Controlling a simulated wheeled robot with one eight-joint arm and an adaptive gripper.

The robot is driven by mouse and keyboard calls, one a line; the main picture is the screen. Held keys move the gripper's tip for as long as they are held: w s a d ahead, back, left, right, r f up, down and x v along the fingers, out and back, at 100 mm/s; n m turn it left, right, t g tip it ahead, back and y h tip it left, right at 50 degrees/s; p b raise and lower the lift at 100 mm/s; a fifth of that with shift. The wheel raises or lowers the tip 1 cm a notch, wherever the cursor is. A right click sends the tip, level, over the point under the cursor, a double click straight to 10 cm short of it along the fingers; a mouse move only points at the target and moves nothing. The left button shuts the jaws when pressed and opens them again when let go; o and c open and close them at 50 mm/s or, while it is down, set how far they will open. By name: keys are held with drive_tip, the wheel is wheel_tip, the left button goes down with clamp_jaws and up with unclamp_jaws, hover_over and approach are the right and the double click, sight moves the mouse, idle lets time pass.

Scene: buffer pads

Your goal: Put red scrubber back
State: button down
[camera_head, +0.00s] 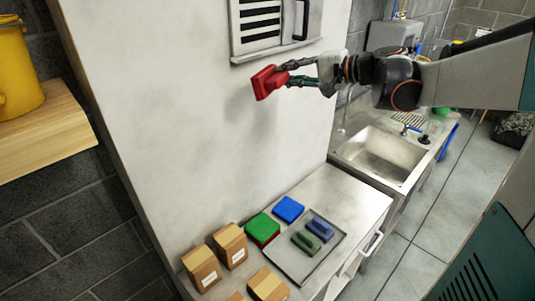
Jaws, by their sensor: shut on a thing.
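The red scrubber (268,83) is held up in the air in front of the pale wall panel, just below and left of a grey vent. My gripper (284,76) is shut on it, coming in from the right. On the counter below lie a green pad (262,227) on top of something red, and a blue pad (288,209). A grey tray (285,259) beside them holds a dark green scrubber (314,231) and a dark blue scrubber (305,243), with bare tray surface to their left and front.
Several cardboard boxes (231,246) stand at the counter's front left. A metal sink (380,157) is to the right of the counter. A louvred vent (262,20) with a handle sits on the wall near my gripper. A yellow bucket (15,70) stands on a wooden shelf (45,130) at left.

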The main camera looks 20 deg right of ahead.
drive_tip(key=s+a+f+n+g+h+b, duration=0.1)
drive_tip(key=s+a+f+n+g+b, duration=0.2)
drive_tip(key=f, duration=0.8)
drive_tip(key=a+f+n+g+h+b, duration=0.1)
drive_tip(key=a+f+n+g+b, duration=0.35)
drive_tip(key=f, duration=0.55)
drive_tip(key=s+d+f+n+g+h+b, duration=0.1)
drive_tip(key=f+b, duration=0.4)
drive_tip(key=f, duration=0.8)
drive_tip(key=s+d+f+n+g+h+b, duration=0.1)
drive_tip(key=s+f+n+h+b, duration=0.2)
drive_tip(key=f, duration=1)
drive_tip(key=s+d+f+n+g+h+b, duration=0.1)
drive_tip(key=s+f+n+h+b, duration=0.1)
drive_tip(key=f+b, duration=0.7)
drive_tip(key=shift+d+f+n, duration=0.1)
drive_tip(key=shift+f+n, duration=0.3)
drive_tip(key=shift+f, duration=0.7)
drive_tip(key=shift+d+f+n, duration=0.1)
drive_tip(key=shift+f+n, duration=0.25)
drive_tip(key=shift+f, duration=0.75)
drive_tip(key=shift+f, duration=0.15)
drive_tip(key=c, duration=1.5)
unclamp_jaws()
drive_tip(key=shift+o, duration=0.2)
wheel_tip(320, 180, up, 12)
drive_tip(key=s+p, duration=0.1)
drive_tip(key=p, duration=0.3)
drive_tip(key=shift+s+d, duration=0.25)
drive_tip(key=shift+d, duration=0.05)
